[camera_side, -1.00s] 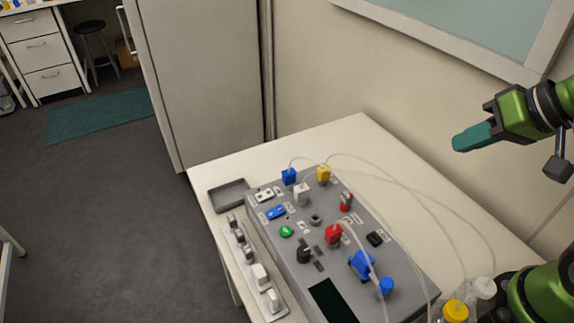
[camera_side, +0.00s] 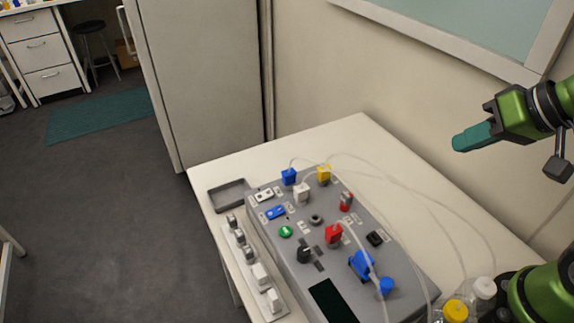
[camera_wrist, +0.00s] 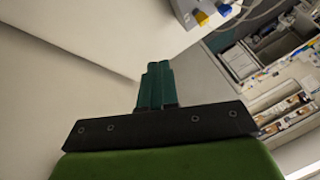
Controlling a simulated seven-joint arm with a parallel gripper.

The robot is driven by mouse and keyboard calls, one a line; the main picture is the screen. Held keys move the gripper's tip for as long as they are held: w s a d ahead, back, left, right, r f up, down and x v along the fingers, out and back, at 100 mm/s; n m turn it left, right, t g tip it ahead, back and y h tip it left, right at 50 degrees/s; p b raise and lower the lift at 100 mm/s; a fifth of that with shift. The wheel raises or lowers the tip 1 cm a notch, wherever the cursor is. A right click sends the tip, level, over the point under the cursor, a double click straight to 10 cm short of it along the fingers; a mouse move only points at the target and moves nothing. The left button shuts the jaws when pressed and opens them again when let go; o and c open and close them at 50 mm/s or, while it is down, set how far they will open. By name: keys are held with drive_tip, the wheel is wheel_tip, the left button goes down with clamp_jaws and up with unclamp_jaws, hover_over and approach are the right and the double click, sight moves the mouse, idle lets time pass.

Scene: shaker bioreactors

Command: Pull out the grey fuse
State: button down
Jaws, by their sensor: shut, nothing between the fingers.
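The grey control panel (camera_side: 265,208) lies on the white table in the side view. A small round grey piece (camera_side: 315,219) sits near its middle and may be the grey fuse; it is too small to be sure. A dark grey knob (camera_side: 304,253) stands lower on the panel. My gripper (camera_side: 458,143) is high at the right, well apart from the panel, with its teal fingers closed and empty. In the wrist view the closed fingers (camera_wrist: 155,70) point at bare surfaces, and only a corner of the panel (camera_wrist: 186,12) shows at the top.
Blue (camera_side: 289,177), yellow (camera_side: 324,174), white (camera_side: 301,192) and red (camera_side: 334,234) connectors stand on the panel. Thin tubes arch over its right side. Bottles (camera_side: 455,311) stand at the front right. A strip of white blocks (camera_side: 261,274) and a grey tray (camera_side: 211,194) lie left.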

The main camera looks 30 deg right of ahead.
drive_tip(key=c, duration=1.8)
unclamp_jaws()
drive_tip(key=shift+o, duration=1.2)
drive_tip(key=shift+a+f, duration=0.15)
drive_tip(key=o, duration=0.7)
drive_tip(key=w+a, duration=0.1)
drive_tip(key=w+a+g, duration=0.1)
drive_tip(key=w+a+n+g, duration=0.1)
drive_tip(key=shift+w+a+f+y, duration=0.15)
drive_tip(key=shift+a+f+y, duration=0.15)
drive_tip(key=shift+a, duration=0.1)
drive_tip(key=shift+c, duration=0.2)
drive_tip(key=r+m+g+h, duration=0.1)
drive_tip(key=m+g+h, duration=0.3)
drive_tip(key=m, duration=1.1)
hover_over(345, 195)
drive_tip(key=g+y, duration=0.1)
wheel_tip(345, 195, down, 16)
drive_tip(key=shift+f, duration=0.1)
